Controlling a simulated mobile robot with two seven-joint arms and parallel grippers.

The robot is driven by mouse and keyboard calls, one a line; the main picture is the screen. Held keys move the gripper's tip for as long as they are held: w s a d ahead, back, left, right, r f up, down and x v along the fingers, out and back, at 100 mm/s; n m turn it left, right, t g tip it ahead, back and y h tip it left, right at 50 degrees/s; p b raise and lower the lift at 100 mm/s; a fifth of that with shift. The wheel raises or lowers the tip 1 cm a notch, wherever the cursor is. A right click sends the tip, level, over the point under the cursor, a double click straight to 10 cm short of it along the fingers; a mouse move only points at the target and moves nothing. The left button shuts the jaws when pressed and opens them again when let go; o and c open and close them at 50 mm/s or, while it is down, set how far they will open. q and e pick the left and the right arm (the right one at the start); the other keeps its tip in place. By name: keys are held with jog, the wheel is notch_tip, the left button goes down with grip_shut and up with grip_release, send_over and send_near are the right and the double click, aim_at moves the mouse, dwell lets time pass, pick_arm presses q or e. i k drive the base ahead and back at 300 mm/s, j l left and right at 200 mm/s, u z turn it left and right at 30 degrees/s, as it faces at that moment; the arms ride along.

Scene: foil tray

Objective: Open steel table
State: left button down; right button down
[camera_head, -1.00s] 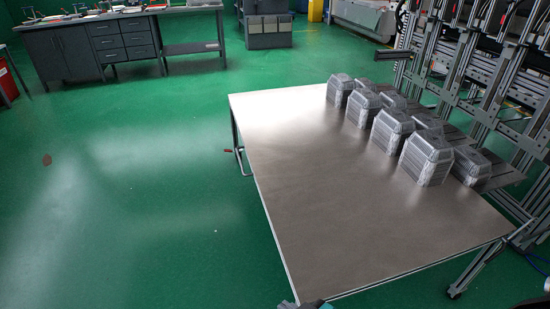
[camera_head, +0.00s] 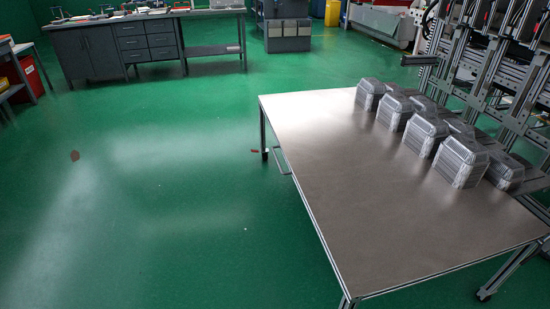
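The steel table (camera_head: 360,190) stands at the right of the head view, with a flat grey top and metal legs. A handle-like bar (camera_head: 281,161) shows below its left edge. Several wrapped foil tray stacks (camera_head: 461,161) stand in rows on its far right part. The front left of the top is bare. Neither of my grippers is in view.
Green floor (camera_head: 150,190) is open to the left of the table. A dark workbench (camera_head: 120,48) with drawers stands at the back left. A metal frame rack (camera_head: 510,90) borders the table's right side. A red bin (camera_head: 24,78) is at the far left.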

aim_at(385, 221)
jog(key=i+j+u, duration=0.35)
jog(key=j, duration=0.15)
jog(key=i+j+u, duration=0.35)
jog(key=j, duration=0.15)
jog(key=i+j+z, duration=0.25)
jog(key=i, duration=0.2)
jog(key=i+j+z, duration=0.2)
jog(key=i, duration=0.25)
jog(key=i+l+z, duration=0.15)
jog(key=z, duration=0.25)
jog(key=i+z, duration=0.75)
jog(key=i+l+z, duration=0.2)
jog(key=i+z, duration=0.2)
jog(key=i, duration=0.15)
